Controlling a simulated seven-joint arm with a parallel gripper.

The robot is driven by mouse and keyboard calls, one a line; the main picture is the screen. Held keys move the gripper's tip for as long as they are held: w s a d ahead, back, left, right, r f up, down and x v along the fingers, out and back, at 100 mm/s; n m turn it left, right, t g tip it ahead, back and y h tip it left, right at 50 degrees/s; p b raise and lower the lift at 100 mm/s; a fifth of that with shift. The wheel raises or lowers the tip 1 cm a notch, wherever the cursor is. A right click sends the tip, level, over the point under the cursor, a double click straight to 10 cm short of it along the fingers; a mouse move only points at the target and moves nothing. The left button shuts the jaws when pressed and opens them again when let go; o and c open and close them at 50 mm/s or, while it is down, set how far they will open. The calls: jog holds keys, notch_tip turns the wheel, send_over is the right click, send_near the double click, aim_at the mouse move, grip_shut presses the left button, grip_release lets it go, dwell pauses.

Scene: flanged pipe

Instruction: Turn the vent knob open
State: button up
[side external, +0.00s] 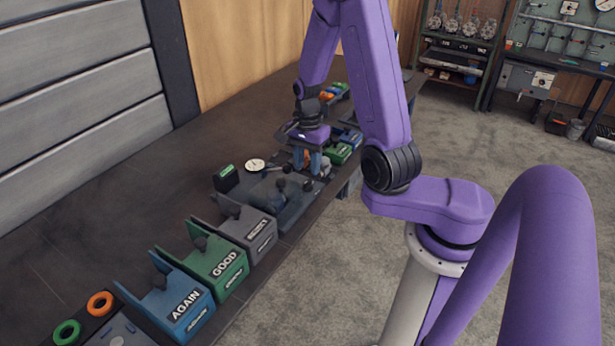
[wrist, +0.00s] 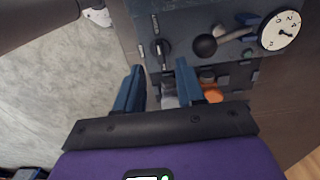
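A small black knob (wrist: 161,47) sits on the dark panel in the wrist view, with pale markings beside it; it looks like the vent knob, but the label is too small to read. A black ball-ended lever (wrist: 205,45) and a round white gauge (wrist: 281,29) are to its right. My gripper (wrist: 158,78) is open, its two blue fingers apart and below the knob in the picture, not around it. In the side external view, my gripper (side external: 312,160) points down over the far end of the fixture, beyond the gauge (side external: 256,165); the fingertips' surroundings are partly hidden.
An orange part (wrist: 212,93) lies near the right finger. Grey (side external: 250,232), green (side external: 218,262) and blue (side external: 180,300) bins stand nearer on the bench (side external: 100,225). Black ball-ended levers (side external: 283,185) rise from the fixture. The bench's back left is clear.

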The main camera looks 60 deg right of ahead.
aim_at(307, 181)
jog(key=shift+f, duration=2.55)
jog(key=shift+c, duration=0.3)
grip_shut()
